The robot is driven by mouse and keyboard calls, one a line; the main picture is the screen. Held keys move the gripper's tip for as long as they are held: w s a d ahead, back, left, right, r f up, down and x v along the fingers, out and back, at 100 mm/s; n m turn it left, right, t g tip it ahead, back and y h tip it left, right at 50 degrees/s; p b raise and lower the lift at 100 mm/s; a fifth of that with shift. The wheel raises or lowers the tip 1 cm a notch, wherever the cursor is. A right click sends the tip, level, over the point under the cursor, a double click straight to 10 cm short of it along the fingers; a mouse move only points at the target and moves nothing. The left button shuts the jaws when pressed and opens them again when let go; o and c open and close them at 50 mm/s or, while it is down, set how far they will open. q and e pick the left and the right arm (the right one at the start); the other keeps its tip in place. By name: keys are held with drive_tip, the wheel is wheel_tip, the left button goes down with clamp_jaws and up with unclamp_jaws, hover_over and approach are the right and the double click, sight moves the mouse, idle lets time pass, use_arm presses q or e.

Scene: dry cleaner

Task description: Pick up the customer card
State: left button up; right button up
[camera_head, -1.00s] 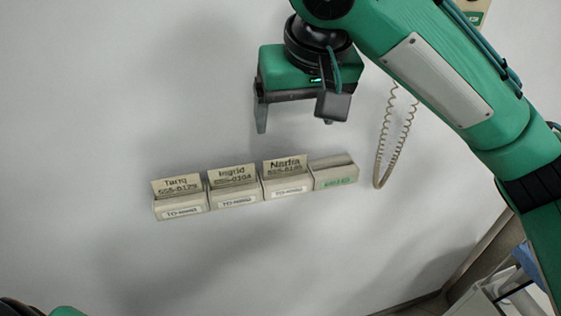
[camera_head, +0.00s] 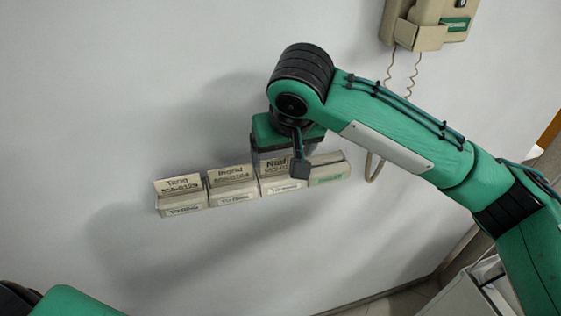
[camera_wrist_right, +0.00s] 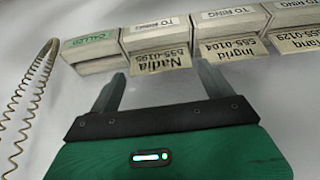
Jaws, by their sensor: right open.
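Three customer cards stand upright in wall holders: Tariq (camera_head: 178,184), Ingrid (camera_head: 232,173) and Nadia (camera_head: 275,167). Their holders carry "TO RING" labels. A fourth holder (camera_head: 331,178), green-lettered "CALLED", shows no card. My right gripper (camera_head: 288,152) is over the Nadia holder and hides part of that card. In the right wrist view, the open fingers (camera_wrist_right: 162,86) point at the Nadia card (camera_wrist_right: 162,60), which lies between their lines and is not gripped. Ingrid's card (camera_wrist_right: 230,49) is beside the right-hand finger. My left gripper is out of view.
A beige wall telephone (camera_head: 430,22) hangs at the upper right. Its coiled cord (camera_head: 374,166) loops down behind my right arm and also shows in the right wrist view (camera_wrist_right: 30,100). The wall left of and below the holders is clear.

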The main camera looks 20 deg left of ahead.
drive_tip(key=shift+x, duration=1.1)
drive_tip(key=c, duration=0.6)
drive_tip(key=shift+r, duration=0.15)
drive_tip(key=shift+r, duration=0.65)
drive_tip(key=shift+r+b, duration=2.65)
drive_tip(key=shift+r, duration=6.6)
